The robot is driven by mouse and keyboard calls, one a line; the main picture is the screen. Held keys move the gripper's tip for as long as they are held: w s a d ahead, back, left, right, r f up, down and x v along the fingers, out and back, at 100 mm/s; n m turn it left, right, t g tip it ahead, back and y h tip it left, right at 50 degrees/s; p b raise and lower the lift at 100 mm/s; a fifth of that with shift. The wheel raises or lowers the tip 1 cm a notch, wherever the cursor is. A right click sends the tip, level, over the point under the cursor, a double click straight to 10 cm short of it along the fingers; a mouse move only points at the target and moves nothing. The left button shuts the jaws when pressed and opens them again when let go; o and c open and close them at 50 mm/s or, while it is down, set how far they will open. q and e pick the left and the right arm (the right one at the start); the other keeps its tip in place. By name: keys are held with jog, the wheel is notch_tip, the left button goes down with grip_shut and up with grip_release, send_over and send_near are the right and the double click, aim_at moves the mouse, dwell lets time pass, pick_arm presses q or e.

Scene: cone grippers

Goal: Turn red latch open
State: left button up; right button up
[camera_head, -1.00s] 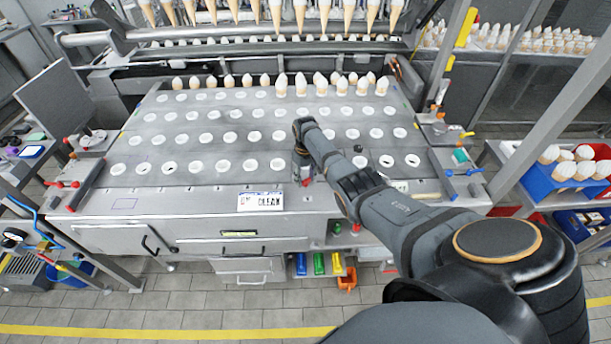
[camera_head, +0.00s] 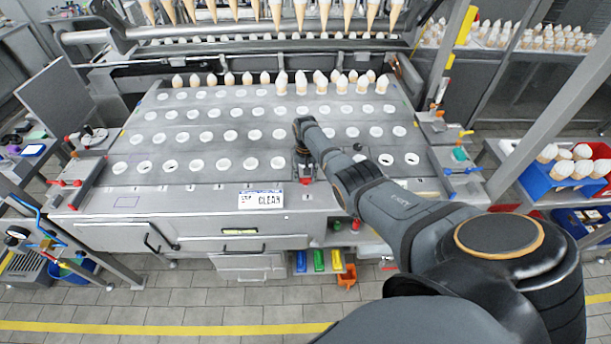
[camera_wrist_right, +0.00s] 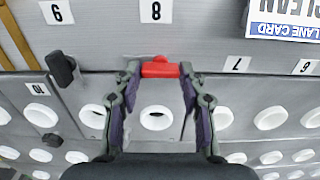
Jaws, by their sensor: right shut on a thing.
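The red latch (camera_wrist_right: 160,69) is a small bar on the front edge of the grey plate, just by the label 8 in the right wrist view. It lies crosswise between the fingertips of my right gripper (camera_wrist_right: 159,74), which is shut on it from both sides. In the head view my right gripper (camera_head: 304,168) points down at the plate's front edge, with a bit of red showing at its tips. The latch is mostly hidden there. My left gripper is not in view.
A black latch (camera_wrist_right: 62,68) sits to the left in the wrist view. The plate (camera_head: 225,158) has rows of white-rimmed holes, with cones (camera_head: 245,79) along its back. A lane card (camera_head: 261,200) hangs at the front. A blue crate of cones (camera_head: 545,178) stands at right.

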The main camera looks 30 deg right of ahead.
aim_at(306, 178)
dwell(0.3)
jog(key=o, duration=1.1)
jog(key=shift+o, duration=0.2)
notch_tip(306, 178, up, 12)
